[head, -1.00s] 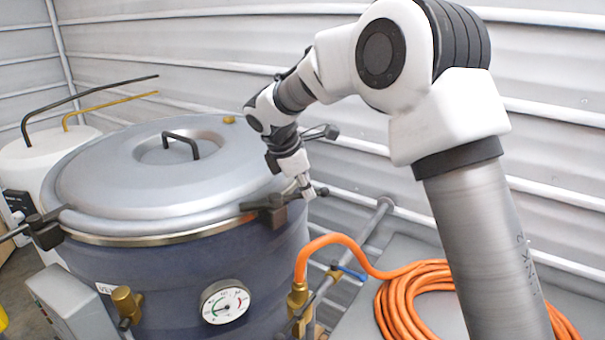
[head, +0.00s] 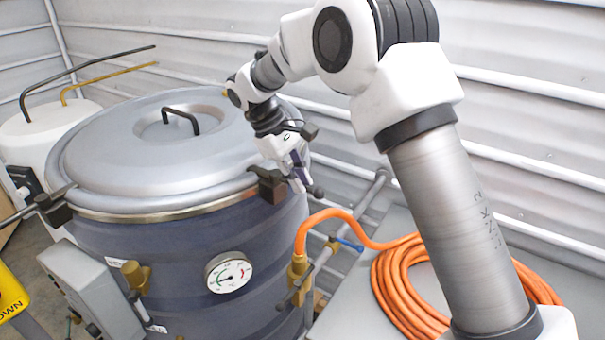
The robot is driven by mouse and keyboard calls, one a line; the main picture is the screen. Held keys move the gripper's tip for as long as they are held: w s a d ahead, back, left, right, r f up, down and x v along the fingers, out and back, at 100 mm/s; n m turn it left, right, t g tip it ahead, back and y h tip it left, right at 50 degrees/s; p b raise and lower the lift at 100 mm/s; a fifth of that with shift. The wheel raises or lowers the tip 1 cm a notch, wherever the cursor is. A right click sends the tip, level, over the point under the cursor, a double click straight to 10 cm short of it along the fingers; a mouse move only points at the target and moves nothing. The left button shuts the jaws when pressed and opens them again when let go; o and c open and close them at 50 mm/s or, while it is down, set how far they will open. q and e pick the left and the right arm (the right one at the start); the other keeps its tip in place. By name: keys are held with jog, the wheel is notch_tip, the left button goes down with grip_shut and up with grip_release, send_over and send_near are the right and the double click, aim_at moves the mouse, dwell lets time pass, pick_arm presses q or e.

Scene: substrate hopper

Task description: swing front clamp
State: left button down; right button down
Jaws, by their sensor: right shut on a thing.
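A large dark blue vessel (head: 170,250) stands at left centre with its round grey lid (head: 110,165) down. The front clamp (head: 268,185), a dark block at the lid's right front rim, has a short handle whose dark knob (head: 318,191) sticks out to the right. My right gripper (head: 300,182) reaches down from the upper right and is shut on the clamp's handle, between block and knob. The fingers partly hide the handle. My left gripper is not in view.
Other dark clamps sit at the rim's left (head: 55,205) and behind my right wrist (head: 308,131). An orange hose (head: 395,275) lies coiled on a grey surface at right. A gauge (head: 228,272), brass fittings and a grey box (head: 92,290) project from the vessel's front.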

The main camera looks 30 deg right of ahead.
jog(key=shift+s+a+f+m, duration=0.15)
jog(key=shift+a+m, duration=0.3)
jog(key=shift+m, duration=0.25)
jog(key=shift+g+y, duration=0.3)
jog(key=c, duration=1.2)
grip_release()
jog(key=v, duration=1.2)
jog(key=shift+a, duration=0.1)
